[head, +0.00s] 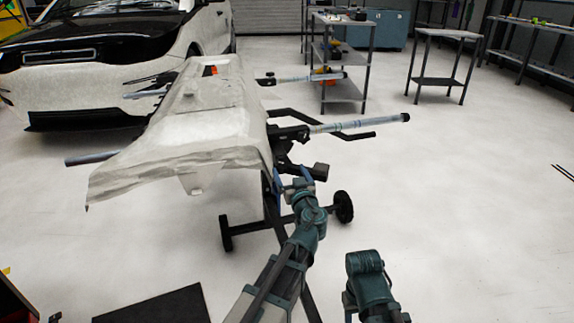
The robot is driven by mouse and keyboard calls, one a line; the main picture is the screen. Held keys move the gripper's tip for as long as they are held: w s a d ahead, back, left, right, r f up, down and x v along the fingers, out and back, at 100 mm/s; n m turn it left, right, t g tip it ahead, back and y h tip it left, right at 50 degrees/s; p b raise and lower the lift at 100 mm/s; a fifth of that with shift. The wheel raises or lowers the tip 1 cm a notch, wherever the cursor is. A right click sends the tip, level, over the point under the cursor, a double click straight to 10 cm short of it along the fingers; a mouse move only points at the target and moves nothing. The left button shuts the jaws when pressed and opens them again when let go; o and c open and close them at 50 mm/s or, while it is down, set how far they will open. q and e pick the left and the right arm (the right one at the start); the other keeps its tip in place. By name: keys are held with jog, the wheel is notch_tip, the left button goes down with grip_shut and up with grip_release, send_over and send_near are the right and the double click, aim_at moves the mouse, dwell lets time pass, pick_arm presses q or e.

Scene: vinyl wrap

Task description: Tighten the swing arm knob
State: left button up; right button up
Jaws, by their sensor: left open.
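A wheeled stand holds a pale, wrapped car panel (185,125). Swing arms with silver tubes and black handles stick out on its right; one is the long swing arm (360,123). A black knob-like part (319,171) sits low on the stand's right side, below the panel edge. I cannot tell for certain whether it is the swing arm knob. My left gripper (293,180) is open just left of and below this part, close to the stand's post. Whether they touch is unclear. My right arm shows at the bottom, but its gripper does not.
The stand's black wheels (344,207) rest on the pale floor. A white car (110,60) is at the back left. A shelf cart (341,70) and a small table (445,60) stand behind. A dark mat (155,308) lies at front left.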

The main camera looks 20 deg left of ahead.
aim_at(285, 161)
pick_arm(q)
jog(key=shift+x, duration=2.5)
jog(key=shift+c, duration=0.2)
jog(key=c, duration=1.3)
jog(key=shift+c, duration=0.2)
